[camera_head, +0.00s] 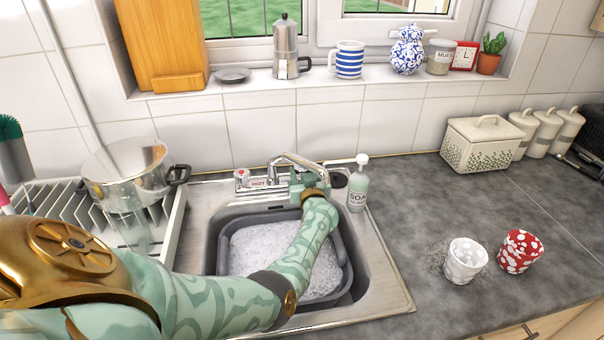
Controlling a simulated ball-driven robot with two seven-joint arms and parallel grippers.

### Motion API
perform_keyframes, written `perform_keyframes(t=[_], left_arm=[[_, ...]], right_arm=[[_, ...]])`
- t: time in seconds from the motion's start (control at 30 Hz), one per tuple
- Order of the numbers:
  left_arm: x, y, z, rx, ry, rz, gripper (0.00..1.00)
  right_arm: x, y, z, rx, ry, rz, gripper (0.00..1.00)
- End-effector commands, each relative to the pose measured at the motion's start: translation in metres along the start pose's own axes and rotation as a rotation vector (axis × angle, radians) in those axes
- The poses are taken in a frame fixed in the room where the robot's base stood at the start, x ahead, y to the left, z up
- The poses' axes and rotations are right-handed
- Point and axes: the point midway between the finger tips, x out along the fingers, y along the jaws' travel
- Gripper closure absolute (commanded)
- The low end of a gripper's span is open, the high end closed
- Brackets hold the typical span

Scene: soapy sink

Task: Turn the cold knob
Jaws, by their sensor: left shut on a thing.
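The tap (286,159) stands at the back of the steel sink, with its spout pointing right and forward. The hot knob (241,175) is at its left end, beside a red HOT label (259,183). My left arm reaches across the basin from the left. My left gripper (308,178) is at the right end of the tap, shut on the cold knob there. The gripper covers the knob, so its turn angle cannot be seen. My right gripper is not in view.
A grey basin (223,228) of suds sits in the sink under my arm. A soap bottle (358,187) stands close to the right of the gripper. A steel pot (127,171) rests on the drying rack at left. Two spotted cups, white (464,262) and red (520,252), stand on the right counter.

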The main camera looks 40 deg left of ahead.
Motion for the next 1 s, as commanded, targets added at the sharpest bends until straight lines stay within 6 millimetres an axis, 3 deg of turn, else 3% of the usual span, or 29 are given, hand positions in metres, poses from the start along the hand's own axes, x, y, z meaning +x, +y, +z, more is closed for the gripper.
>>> perform_keyframes(t=[0.33, 0.87, 0.9, 0.97, 1.0], left_arm=[[0.0, 0.004, 0.003, -0.001, -0.002, -0.162, 0.8], [0.0, 0.003, 0.001, 0.0, -0.002, -0.198, 0.8], [0.0, 0.003, 0.001, 0.0, -0.002, -0.198, 0.54], [0.0, 0.003, 0.001, 0.0, -0.002, -0.198, 0.38], [0.0, 0.003, 0.001, 0.0, -0.001, -0.198, 0.35]], right_arm=[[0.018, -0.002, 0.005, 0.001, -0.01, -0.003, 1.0], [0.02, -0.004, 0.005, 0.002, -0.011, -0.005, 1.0], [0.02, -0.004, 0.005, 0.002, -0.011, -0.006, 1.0], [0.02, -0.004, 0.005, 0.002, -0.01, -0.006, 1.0], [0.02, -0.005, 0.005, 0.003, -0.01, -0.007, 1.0]])
